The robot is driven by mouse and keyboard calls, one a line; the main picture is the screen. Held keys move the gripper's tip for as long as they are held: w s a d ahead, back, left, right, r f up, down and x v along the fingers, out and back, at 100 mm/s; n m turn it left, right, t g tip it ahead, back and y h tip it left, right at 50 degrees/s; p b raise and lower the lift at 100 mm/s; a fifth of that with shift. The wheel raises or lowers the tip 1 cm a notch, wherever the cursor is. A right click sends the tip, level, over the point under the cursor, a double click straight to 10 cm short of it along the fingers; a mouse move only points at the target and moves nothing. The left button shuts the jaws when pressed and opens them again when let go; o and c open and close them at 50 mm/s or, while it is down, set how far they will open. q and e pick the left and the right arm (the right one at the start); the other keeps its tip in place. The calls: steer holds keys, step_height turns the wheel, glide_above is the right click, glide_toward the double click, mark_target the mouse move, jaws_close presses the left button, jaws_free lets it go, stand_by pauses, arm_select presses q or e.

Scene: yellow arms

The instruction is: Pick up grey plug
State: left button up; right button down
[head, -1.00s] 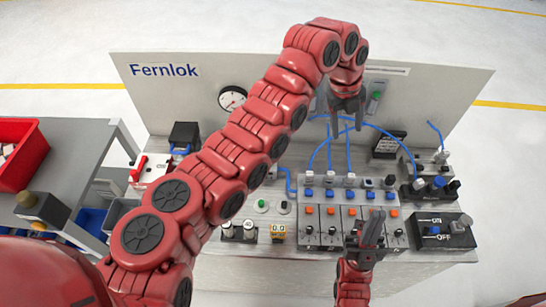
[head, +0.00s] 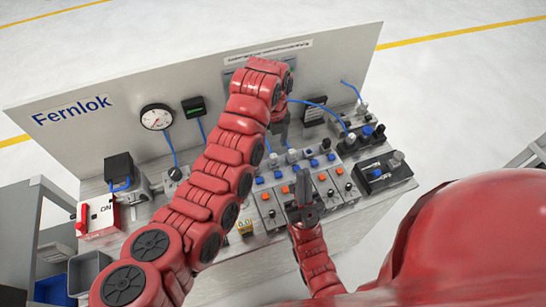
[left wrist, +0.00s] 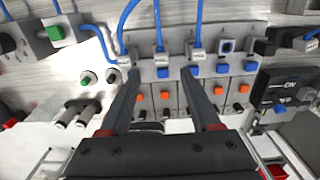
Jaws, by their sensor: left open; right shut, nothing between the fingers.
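A row of small plugs runs along the manifold (head: 268,205), some with blue hoses. In the left wrist view, a pale grey plug (left wrist: 198,53) with a blue hose stands near the right fingertip, and another hosed plug (left wrist: 162,60) is between the fingertips. I cannot tell which is the task's grey plug. My left gripper (left wrist: 162,74) is open and empty, pointing at this row. In the head view the left gripper (head: 281,122) is partly hidden by its arm. My right gripper (head: 304,188) is shut and empty over the manifold's front.
The Fernlok back panel (head: 90,90) stands behind the bench, with a gauge (head: 156,117). Blue hoses arch over the plugs. A black ON/OFF box (head: 383,173) is to the right.

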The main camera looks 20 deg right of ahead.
mark_target(273, 155)
arm_select(q)
step_height(273, 155, down, 3)
steer(key=shift+r+p, duration=0.2)
steer(key=shift+p, duration=0.55)
steer(key=shift+f, duration=0.15)
step_height(273, 155, down, 4)
steer(key=p, duration=0.3)
steer(key=shift+w+d+r, duration=0.1)
steer(key=shift+d+r, duration=0.05)
steer(key=shift+r, duration=0.05)
steer(key=shift+f, duration=0.7)
jaws_close()
